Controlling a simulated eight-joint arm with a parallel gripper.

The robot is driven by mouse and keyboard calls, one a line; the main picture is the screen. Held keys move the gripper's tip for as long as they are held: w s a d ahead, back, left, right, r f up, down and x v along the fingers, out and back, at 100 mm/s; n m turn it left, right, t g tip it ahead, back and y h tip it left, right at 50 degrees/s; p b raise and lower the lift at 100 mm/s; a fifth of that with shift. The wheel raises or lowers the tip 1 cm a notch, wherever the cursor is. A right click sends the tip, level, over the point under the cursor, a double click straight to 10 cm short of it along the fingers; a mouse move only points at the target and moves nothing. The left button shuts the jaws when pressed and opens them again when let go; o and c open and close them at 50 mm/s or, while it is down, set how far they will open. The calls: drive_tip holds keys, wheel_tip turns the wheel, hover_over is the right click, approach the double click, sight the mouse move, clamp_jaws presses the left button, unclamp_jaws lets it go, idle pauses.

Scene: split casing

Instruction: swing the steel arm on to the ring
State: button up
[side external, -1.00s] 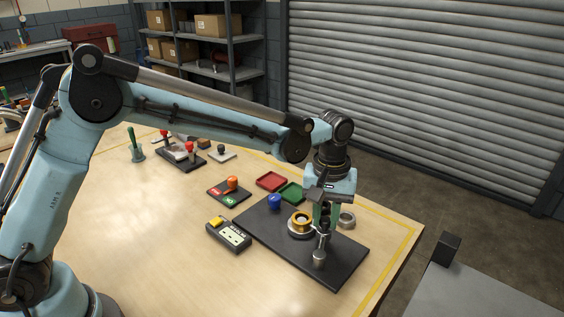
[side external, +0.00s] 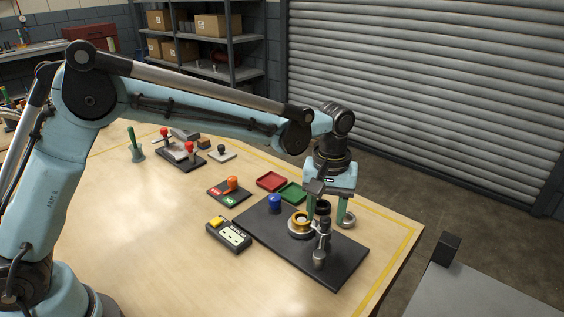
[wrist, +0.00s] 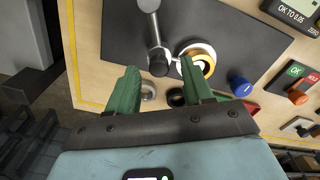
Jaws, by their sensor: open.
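The steel arm (side external: 324,240) is on the dark plate (side external: 268,240), beside a short steel post (side external: 319,259). The wrist view shows the steel arm (wrist: 154,32) ending in a black knob (wrist: 158,66). The gold ring (side external: 300,217) sits in a pale round seat to its left; in the wrist view the ring (wrist: 203,62) is right of the knob, and the arm lies beside it, not across it. My gripper (side external: 327,220) is open, fingers pointing down near the knob. In the wrist view the knob appears between my fingertips (wrist: 159,72); contact cannot be told.
A blue knob (side external: 275,202) stands on the plate. A loose steel ring (side external: 348,219) lies beyond it, near my right finger. Red (side external: 271,181) and green (side external: 291,192) trays and a readout box (side external: 228,234) are nearby. The table's front left is clear.

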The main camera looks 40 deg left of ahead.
sight(323, 219)
wheel_tip(323, 219, up, 11)
idle(0.4)
drive_tip(key=shift+f, duration=0.1)
drive_tip(key=s+a+r+m+t, duration=0.2)
drive_tip(key=s+a+m+t, duration=0.15)
drive_tip(key=s+a, duration=0.55)
drive_tip(key=s+a+f+m+t, duration=0.2)
drive_tip(key=s+a+f+t, duration=0.1)
drive_tip(key=s+a+f, duration=0.3)
drive_tip(key=shift+s+a+f+t, duration=0.25)
drive_tip(key=shift+s+a+t, duration=0.15)
drive_tip(key=shift+s, duration=0.4)
idle(0.6)
